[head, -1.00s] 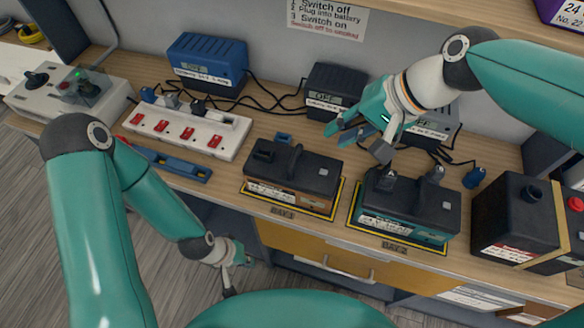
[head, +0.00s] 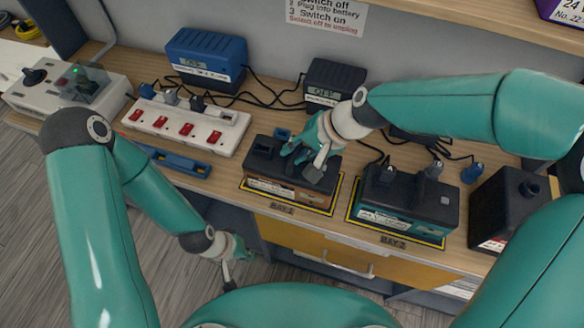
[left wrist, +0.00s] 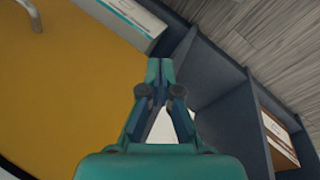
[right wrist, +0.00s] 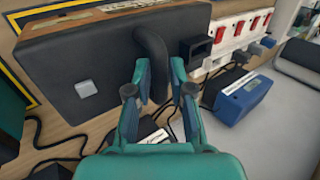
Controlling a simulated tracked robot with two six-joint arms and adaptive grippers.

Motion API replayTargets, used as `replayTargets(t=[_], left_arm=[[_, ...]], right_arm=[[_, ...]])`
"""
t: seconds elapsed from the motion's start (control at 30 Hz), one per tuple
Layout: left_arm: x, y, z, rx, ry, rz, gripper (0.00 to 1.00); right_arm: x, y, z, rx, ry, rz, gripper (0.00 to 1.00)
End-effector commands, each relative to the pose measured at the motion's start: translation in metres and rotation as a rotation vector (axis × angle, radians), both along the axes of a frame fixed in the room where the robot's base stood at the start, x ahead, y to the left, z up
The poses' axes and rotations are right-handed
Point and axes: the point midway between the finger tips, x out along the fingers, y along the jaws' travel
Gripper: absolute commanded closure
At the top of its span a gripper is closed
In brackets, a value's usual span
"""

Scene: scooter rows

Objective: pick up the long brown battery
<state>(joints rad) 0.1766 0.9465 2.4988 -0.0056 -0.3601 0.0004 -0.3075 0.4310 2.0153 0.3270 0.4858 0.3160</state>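The long brown battery (head: 262,172) sits in bay 1 on the bench, with a black lid, an arched handle and a white label on its front. In the right wrist view its black lid (right wrist: 85,85) and dark handle (right wrist: 153,55) fill the upper left. My right gripper (head: 302,160) is over this battery, its fingers apart and close to the handle; the right wrist view shows the gap (right wrist: 161,72) between them. I cannot tell whether they touch the handle. My left gripper (head: 243,262) hangs low in front of the bench, empty, with its fingertips (left wrist: 160,65) together.
A teal battery (head: 400,205) stands in bay 2 to the right, and a dark battery (head: 500,205) beyond it. A socket strip (head: 185,128), a blue charger (head: 205,62), a black charger (head: 335,80) and loose cables lie behind and left. A blue bar (head: 175,160) lies near the front edge.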

Motion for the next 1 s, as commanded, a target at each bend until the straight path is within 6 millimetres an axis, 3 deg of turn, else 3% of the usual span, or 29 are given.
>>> replayTargets(t=[0.3, 0.43, 1.0], left_arm=[[-0.0001, 0.0, 0.0, 0.0, 0.0, 0.0, 1.0], [-0.0001, 0.0, 0.0, 0.0, 0.0, 0.0, 1.0], [-0.0001, 0.0, 0.0005, 0.0, 0.0, 0.0, 1.0]], right_arm=[[0.001, 0.0034, -0.0051, 0.0, -0.001, 0.002, 0.8], [0.0008, 0.0033, -0.0051, 0.0, -0.001, 0.001, 1.0], [0.0026, 0.0033, -0.0016, 0.003, -0.007, -0.003, 1.0]])
